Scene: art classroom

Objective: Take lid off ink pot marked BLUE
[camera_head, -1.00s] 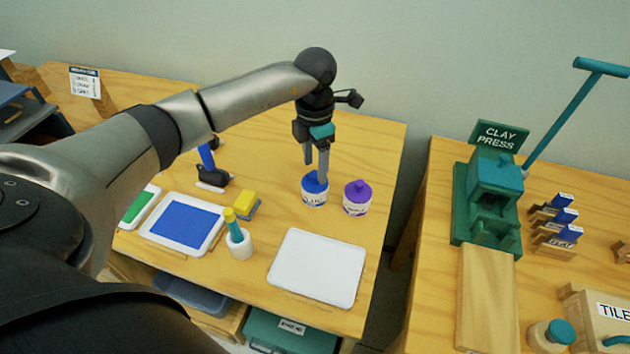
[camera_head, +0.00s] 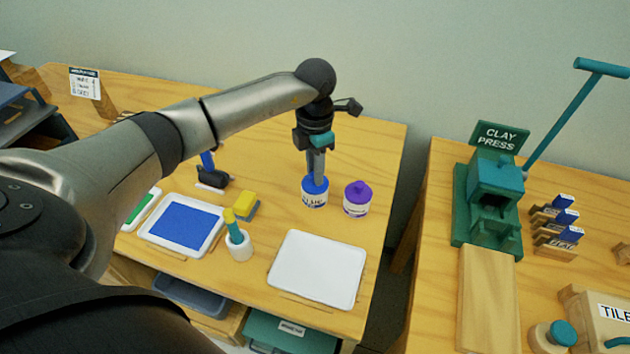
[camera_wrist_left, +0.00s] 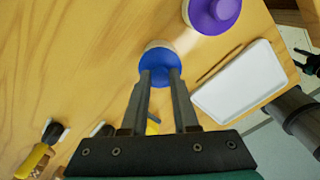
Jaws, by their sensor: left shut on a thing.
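The ink pot marked BLUE (camera_head: 314,200) stands upright on the wooden table, a white pot with a blue lid (camera_head: 316,187). The label is partly readable. My left gripper (camera_head: 316,176) points down over the pot and is shut on the lid's knob. In the left wrist view, its two fingertips (camera_wrist_left: 160,75) are on either side of the knob at the edge of the blue lid (camera_wrist_left: 158,58). The knob is largely hidden between the fingers. The lid appears seated on the pot.
A purple-lidded pot (camera_head: 357,199) stands close on the right. A white tray (camera_head: 317,269), a cup with a yellow-topped tool (camera_head: 239,245), a yellow sponge (camera_head: 246,204) and a blue ink tray (camera_head: 184,225) lie nearer. A gap separates the clay press table (camera_head: 437,220).

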